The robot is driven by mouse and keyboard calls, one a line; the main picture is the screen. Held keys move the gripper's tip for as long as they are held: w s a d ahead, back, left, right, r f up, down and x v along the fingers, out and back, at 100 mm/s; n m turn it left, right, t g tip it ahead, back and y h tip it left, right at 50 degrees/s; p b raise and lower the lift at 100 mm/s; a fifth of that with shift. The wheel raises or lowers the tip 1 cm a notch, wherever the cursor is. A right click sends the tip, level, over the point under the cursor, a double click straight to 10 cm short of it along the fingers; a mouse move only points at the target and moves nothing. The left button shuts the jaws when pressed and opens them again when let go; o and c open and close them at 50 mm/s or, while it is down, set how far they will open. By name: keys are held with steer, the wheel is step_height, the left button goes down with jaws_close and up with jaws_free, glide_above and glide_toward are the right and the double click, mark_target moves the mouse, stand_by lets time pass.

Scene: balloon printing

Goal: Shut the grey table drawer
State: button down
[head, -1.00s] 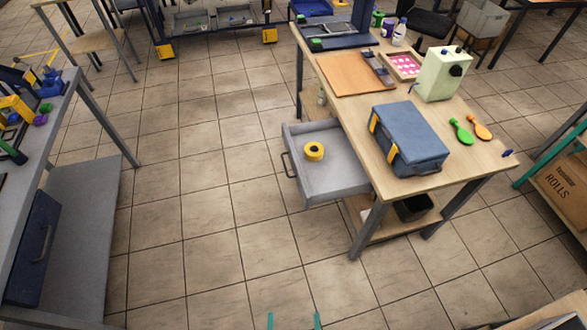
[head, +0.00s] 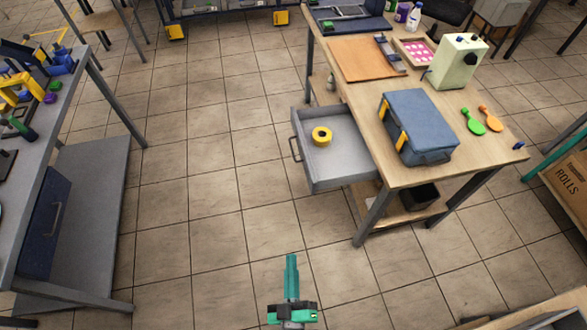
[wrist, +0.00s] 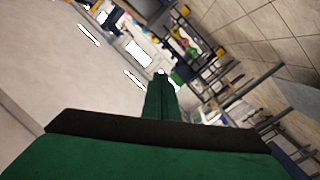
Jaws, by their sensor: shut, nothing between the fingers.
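The grey table drawer (head: 345,178) is pulled out from the left side of the wooden table (head: 470,152). A dark handle (head: 296,150) is on its outer left face. A yellow tape roll (head: 322,136) lies inside the drawer. My gripper (head: 291,258) is shut and empty, over the floor below and in front of the drawer in the head view, apart from it. Its green fingers (wrist: 160,95) also show together in the wrist view. The drawer cannot be made out in the wrist view.
Tiled floor between the tables is clear.

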steer(key=w+f+n+y, duration=0.1)
steer(key=w+n, duration=0.4)
steer(key=w, duration=0.7)
steer(key=w+a+f+n+y, duration=0.1)
steer(key=w+f+n, duration=0.3)
steer(key=w, duration=0.8)
steer(key=w+f+n+y, duration=0.3)
steer(key=w+n, duration=0.2)
steer(key=w, duration=0.8)
steer(key=shift+a+n+g, duration=0.15)
steer(key=shift+n+g, duration=0.15)
steer(key=shift+w, duration=0.15)
